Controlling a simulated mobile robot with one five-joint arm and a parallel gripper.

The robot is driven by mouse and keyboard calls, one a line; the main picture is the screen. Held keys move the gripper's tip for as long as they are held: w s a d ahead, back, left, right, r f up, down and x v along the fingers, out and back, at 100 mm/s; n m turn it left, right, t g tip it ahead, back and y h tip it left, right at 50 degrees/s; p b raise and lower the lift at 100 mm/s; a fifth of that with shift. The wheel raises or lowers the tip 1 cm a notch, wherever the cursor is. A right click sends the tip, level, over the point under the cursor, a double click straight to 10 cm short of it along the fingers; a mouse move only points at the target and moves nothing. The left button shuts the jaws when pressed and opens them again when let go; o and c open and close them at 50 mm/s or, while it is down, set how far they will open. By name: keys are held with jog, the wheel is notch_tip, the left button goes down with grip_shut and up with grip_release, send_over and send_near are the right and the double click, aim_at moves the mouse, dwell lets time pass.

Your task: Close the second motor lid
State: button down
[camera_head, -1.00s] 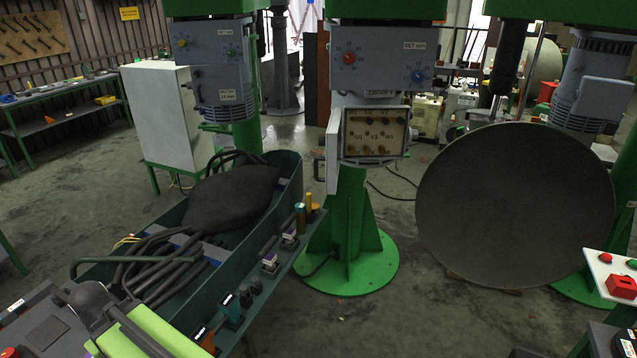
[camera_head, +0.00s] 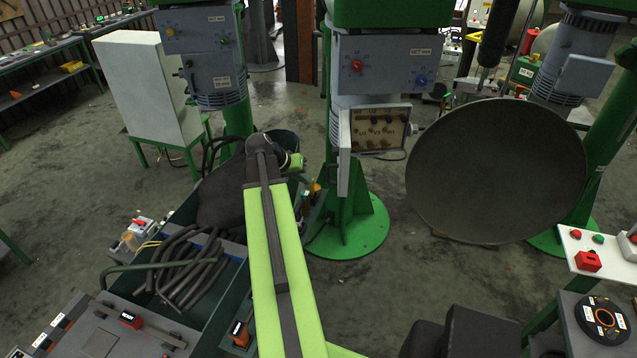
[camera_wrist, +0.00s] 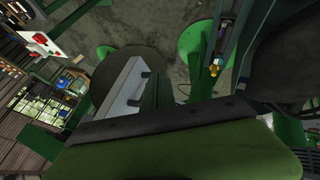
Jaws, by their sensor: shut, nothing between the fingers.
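The second motor's terminal box (camera_head: 377,130) is open on the middle green column, with its terminals showing. Its pale lid (camera_head: 344,158) stands swung out at the left side of the box. In the wrist view a pale panel with two dark tabs (camera_wrist: 122,88), seemingly this lid, is seen edge-on above a dark bar. My gripper (camera_head: 299,162) is at the end of my green arm, left of the lid in the picture and apart from it. It is shut and empty; its fingertips are small and hard to make out.
A green trough (camera_head: 205,335) with thick black cables lies below my arm. A large round dish (camera_head: 500,170) stands to the right of the box. A white cabinet (camera_head: 145,85) is at the left. A white control panel (camera_head: 600,250) is at the right. Floor is clear before the dish.

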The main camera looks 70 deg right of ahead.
jog(key=s+d+f+b, duration=0.6)
jog(key=s+f, duration=0.1)
jog(key=shift+f, duration=0.15)
jog(key=shift+d, duration=0.1)
